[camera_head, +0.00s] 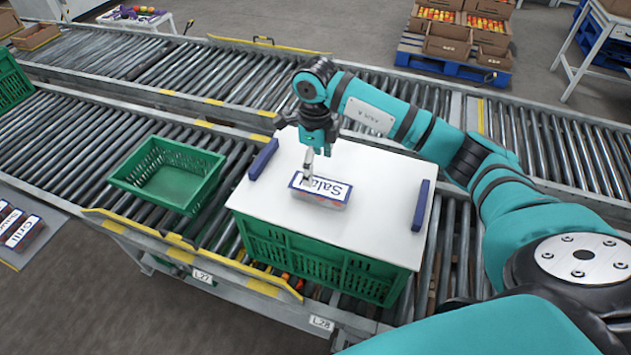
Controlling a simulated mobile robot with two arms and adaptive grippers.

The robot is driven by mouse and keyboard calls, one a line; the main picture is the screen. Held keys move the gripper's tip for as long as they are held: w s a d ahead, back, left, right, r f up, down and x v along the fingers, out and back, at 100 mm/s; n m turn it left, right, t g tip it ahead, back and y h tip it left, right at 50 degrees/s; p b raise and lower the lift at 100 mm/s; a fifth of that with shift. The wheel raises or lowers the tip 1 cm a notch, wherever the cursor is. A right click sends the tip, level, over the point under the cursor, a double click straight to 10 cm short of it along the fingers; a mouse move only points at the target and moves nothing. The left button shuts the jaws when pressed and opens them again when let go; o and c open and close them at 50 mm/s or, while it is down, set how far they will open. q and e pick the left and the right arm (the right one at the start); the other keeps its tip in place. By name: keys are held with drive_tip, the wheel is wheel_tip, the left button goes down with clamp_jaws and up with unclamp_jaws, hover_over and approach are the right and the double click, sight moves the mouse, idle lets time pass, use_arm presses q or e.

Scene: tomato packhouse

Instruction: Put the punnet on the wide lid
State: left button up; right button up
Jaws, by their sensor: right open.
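The punnet (335,193), with a white label reading "Salad" and a dark blue border, lies flat on the wide white lid (270,200). The lid has a dark blue bar at its left and right ends and covers a large green crate (320,262). My right gripper (309,172) points down at the left part of the punnet, its fingers just above or touching it; I cannot tell which. The fingers are open and partly hide the label's left end. My left gripper is out of view.
A smaller empty green crate (206,180) stands on the rollers left of the lid. More labelled punnets (22,234) lie on a grey surface at the far left. A second roller conveyor (240,75) runs behind. Cartons of tomatoes (448,38) stand on a blue pallet at the back.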

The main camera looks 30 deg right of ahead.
sight(315, 185)
wheel_tip(315, 185, up, 4)
drive_tip(key=shift+f, duration=0.1)
idle(0.6)
